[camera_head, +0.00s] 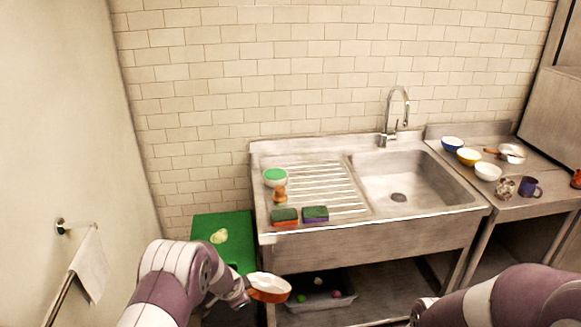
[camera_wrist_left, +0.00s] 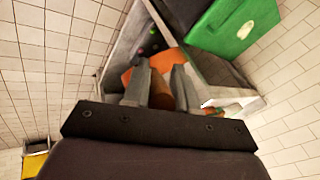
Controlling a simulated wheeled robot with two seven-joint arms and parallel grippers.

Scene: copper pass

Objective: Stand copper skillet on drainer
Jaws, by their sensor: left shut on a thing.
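The copper skillet (camera_head: 268,288), orange-copper outside with a pale inside, is in front of the sink unit, below the counter's front edge. My left gripper (camera_head: 243,299) is shut on it at its handle side. In the left wrist view the gripper's fingers (camera_wrist_left: 161,88) close around the copper handle, and the orange pan (camera_wrist_left: 178,57) shows beyond them. The drainer (camera_head: 335,190) is the ridged metal board left of the sink basin. My right arm is at the lower right of the head view; its fingers are not visible.
A green bin (camera_head: 232,229) stands left. Bowls, a pan (camera_head: 511,153) and a blue mug (camera_head: 529,187) are on the right counter.

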